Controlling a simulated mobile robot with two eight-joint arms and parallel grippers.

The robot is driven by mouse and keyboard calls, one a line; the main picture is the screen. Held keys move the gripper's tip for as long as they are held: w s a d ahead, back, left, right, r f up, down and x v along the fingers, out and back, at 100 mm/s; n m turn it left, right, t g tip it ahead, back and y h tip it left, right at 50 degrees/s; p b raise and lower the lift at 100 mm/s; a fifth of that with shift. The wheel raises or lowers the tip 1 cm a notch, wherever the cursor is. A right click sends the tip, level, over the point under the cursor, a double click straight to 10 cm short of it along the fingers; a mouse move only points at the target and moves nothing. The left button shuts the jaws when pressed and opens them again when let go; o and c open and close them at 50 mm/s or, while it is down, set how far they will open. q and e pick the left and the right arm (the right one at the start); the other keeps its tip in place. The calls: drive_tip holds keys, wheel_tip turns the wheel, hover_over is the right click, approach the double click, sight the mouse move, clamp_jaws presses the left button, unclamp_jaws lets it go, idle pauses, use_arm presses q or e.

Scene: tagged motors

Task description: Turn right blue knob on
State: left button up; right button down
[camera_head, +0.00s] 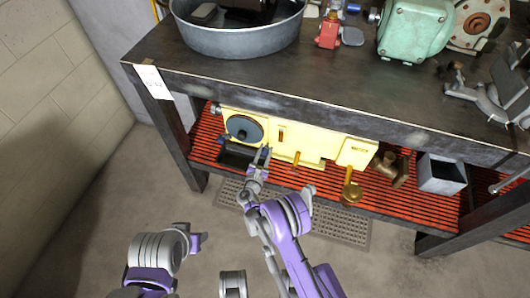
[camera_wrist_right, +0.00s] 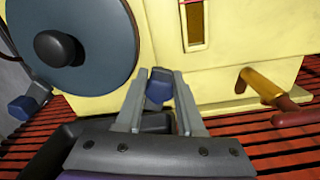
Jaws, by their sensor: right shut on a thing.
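The yellow machine (camera_head: 300,140) sits on the red slatted lower shelf under the workbench. In the right wrist view, the right blue knob (camera_wrist_right: 158,90) is a small dark blue block on the machine's lower front. My right gripper (camera_head: 262,157) reaches to the machine's front and is shut on this knob, with a finger on each side (camera_wrist_right: 158,98). The left blue knob (camera_wrist_right: 22,107) is at the left edge of the right wrist view, below the large blue-grey disc (camera_wrist_right: 85,45) with a black handle.
A brass lever (camera_wrist_right: 262,85) with a red handle projects from the machine, right of the gripper. A black tray (camera_head: 236,158) lies below the disc. A brass valve (camera_head: 388,166) and a grey box (camera_head: 441,176) are farther right. The workbench top (camera_head: 300,80) overhangs the shelf.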

drive_tip(key=m+b, duration=0.1)
drive_tip(key=m, duration=0.3)
drive_tip(key=shift+f+m+b, duration=0.1)
drive_tip(key=shift+m+b, duration=0.2)
drive_tip(key=shift+b, duration=0.1)
drive_tip(key=m+b, duration=0.1)
drive_tip(key=m, duration=0.3)
drive_tip(key=shift+m+b, duration=0.3)
drive_tip(key=shift+m, duration=0.1)
drive_tip(key=m+b, duration=0.2)
drive_tip(key=m, duration=0.3)
drive_tip(key=shift+m+h+b, duration=0.3)
drive_tip(key=shift+m+b, duration=0.5)
drive_tip(key=shift+m, duration=1.5)
drive_tip(key=c, duration=0.5)
unclamp_jaws()
drive_tip(key=shift+s, duration=0.1)
